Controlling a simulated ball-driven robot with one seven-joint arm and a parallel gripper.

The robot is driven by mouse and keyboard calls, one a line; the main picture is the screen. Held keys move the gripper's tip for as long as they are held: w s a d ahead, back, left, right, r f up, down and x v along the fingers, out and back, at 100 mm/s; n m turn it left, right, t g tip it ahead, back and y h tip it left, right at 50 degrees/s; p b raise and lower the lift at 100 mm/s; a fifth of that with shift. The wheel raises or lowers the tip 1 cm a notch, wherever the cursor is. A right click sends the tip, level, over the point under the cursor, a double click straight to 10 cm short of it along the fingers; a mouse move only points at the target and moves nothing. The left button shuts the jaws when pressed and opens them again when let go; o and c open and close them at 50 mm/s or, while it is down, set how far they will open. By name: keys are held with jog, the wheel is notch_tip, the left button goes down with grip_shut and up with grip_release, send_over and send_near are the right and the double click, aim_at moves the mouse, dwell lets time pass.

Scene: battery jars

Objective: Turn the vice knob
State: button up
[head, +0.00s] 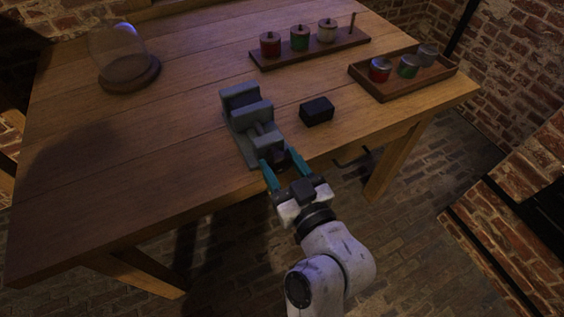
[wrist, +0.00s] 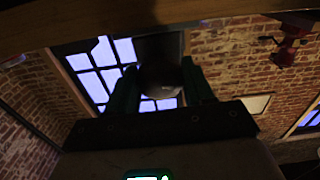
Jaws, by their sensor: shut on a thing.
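The grey vice (head: 247,120) stands on the wooden table near its front edge. Its dark round knob (head: 281,158) is at the end facing me. My gripper (head: 281,161) has its teal fingers on either side of the knob and is shut on it. In the wrist view the dark knob (wrist: 161,80) sits between the two fingers of my gripper (wrist: 160,88). The knob's far side is hidden.
A black block (head: 317,111) lies just right of the vice. A rack (head: 283,61) with several lidded jars stands behind, and a tray (head: 402,88) holds more jars at the right. A glass dome (head: 120,52) on a round wooden base is back left. The table's front left (head: 110,200) is clear.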

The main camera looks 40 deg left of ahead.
jog(key=shift+m, duration=0.3)
jog(key=o, duration=1)
jog(key=shift+o, duration=0.2)
jog(key=v, duration=1)
jog(key=shift+s+d+b, duration=0.2)
jog(key=shift+d+b, duration=0.1)
jog(key=shift+d, duration=0.05)
